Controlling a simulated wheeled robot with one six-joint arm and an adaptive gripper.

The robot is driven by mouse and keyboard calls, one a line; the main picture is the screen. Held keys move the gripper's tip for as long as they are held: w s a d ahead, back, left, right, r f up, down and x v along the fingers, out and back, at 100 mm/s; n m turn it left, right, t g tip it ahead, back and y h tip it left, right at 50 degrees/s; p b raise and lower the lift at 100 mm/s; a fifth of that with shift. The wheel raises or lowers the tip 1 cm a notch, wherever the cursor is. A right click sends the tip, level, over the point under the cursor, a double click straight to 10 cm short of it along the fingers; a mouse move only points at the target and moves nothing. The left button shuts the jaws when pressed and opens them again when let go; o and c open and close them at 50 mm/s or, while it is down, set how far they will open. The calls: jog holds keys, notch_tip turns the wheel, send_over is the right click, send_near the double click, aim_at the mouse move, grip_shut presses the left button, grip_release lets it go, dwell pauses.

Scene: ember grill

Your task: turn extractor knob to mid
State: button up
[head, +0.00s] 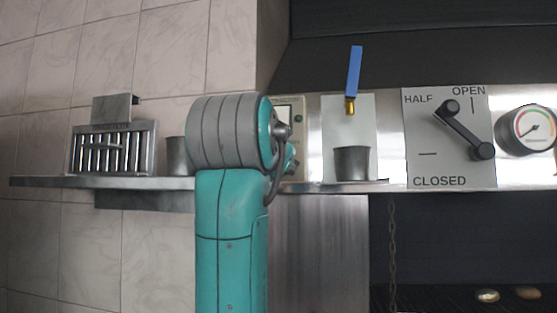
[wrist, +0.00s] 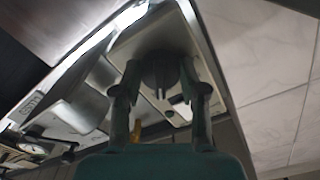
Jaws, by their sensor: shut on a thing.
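The extractor knob (wrist: 168,76) is a dark round knob on a pale panel (wrist: 148,38) in the wrist view. My gripper (wrist: 159,66) has one finger on each side of it and is shut on it. I cannot tell which setting the knob points to. In the head view my teal and grey arm covers the knob and my gripper; only the right edge of the panel (head: 300,112) shows beside the arm.
A metal shelf (head: 60,182) runs below, holding a slotted metal rack (head: 112,150), a cup (head: 176,156) and another cup (head: 352,163) under a blue-handled tap (head: 354,70). To the right are a damper lever (head: 466,132) and a round gauge (head: 530,130).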

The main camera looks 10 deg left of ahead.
jog(key=shift+n, duration=0.3)
jog(key=n, duration=1.1)
dwell(0.4)
jog(key=o, duration=1.1)
jog(key=shift+o, duration=0.2)
